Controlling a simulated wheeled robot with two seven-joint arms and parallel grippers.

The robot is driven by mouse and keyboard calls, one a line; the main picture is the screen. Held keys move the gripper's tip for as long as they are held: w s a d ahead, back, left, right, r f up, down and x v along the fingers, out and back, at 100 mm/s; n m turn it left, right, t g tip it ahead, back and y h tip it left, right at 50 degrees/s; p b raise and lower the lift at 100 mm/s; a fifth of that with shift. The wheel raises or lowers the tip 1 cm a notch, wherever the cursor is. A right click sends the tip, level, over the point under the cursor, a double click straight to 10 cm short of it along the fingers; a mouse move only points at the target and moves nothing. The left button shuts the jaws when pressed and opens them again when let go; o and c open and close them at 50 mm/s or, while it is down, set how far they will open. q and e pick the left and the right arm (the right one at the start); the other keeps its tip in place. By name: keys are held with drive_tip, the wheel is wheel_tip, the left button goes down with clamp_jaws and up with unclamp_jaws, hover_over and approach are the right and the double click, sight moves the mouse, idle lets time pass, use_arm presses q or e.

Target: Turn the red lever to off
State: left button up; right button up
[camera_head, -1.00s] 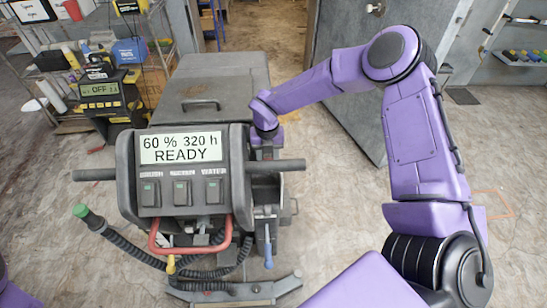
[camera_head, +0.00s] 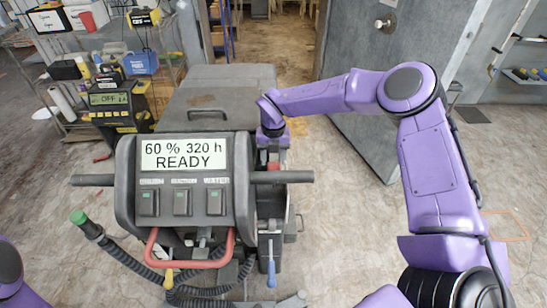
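A grey floor machine stands in front of me, its console display (camera_head: 183,154) reading "60 % 320 h READY". A small red part (camera_head: 272,168), possibly the red lever, shows on the machine's right side, just behind the right handlebar. My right gripper (camera_head: 273,142) points down directly above this red part. Its fingers are small and dark, so I cannot tell whether they are open, shut or touching it. A red bar handle (camera_head: 190,262) curves below the console. Of my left arm only a purple piece shows at the lower left edge; its gripper is out of view.
Handlebars (camera_head: 284,177) stick out on both sides of the console. A blue-tipped lever (camera_head: 271,273) hangs at the lower right. A black-and-yellow unit (camera_head: 112,104) reading "OFF" stands by the shelf at left. A grey door (camera_head: 385,80) stands open behind my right arm.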

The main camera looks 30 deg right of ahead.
wheel_tip(320, 180, up, 11)
drive_tip(key=b, duration=0.2)
drive_tip(key=shift+f+b, duration=0.2)
drive_tip(key=shift+b, duration=0.1)
